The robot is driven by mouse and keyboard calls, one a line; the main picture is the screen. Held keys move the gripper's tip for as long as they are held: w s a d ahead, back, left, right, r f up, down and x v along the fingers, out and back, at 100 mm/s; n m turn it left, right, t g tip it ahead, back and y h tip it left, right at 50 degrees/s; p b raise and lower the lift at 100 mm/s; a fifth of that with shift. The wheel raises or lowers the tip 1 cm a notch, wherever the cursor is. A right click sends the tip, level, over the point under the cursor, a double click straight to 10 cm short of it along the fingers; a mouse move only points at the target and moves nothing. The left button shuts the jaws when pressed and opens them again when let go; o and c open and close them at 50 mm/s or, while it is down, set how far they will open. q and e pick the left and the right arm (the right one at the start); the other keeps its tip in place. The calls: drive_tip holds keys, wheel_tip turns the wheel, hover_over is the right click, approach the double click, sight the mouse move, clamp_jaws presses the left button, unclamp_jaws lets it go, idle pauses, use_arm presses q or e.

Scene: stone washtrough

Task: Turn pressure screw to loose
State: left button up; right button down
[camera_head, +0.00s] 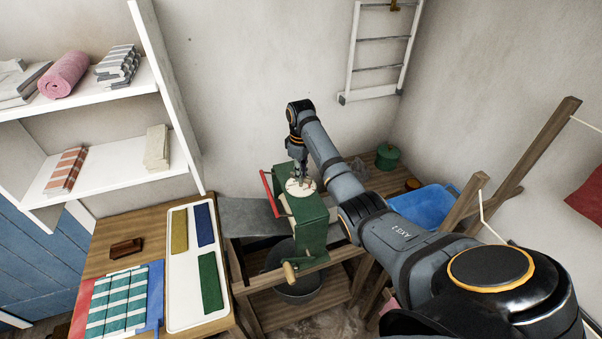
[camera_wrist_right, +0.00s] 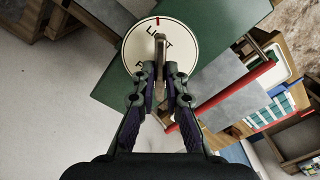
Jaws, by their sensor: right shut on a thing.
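The green wringer (camera_head: 309,215) stands on a wooden stand, with a crank handle (camera_head: 290,272) at its front. On its top is a round cream dial (camera_head: 301,188) with dark letters and a red mark, seen closer in the right wrist view (camera_wrist_right: 134,52). The pressure screw's upright metal grip (camera_wrist_right: 160,48) rises over the dial. My right gripper (camera_head: 300,176) points down at the dial from above. In the right wrist view its fingers (camera_wrist_right: 161,78) are closed on the screw grip. The red mark is at the dial's upper edge there. My left gripper is not in view.
A red bar (camera_head: 270,194) runs along the wringer's left side. A dark basin (camera_head: 293,288) sits below. A table with a white tray (camera_head: 181,316) and folded cloths is at left. A blue tub (camera_head: 425,207) and wooden posts stand at right.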

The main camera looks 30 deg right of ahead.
drive_tip(key=m, duration=0.7)
drive_tip(key=shift+w+r, duration=0.1)
drive_tip(key=shift+r, duration=0.05)
drive_tip(key=m, duration=0.6)
drive_tip(key=shift+m, duration=0.4)
drive_tip(key=m, duration=1.2)
drive_tip(key=shift+m, duration=0.3)
drive_tip(key=c, duration=1.4)
unclamp_jaws()
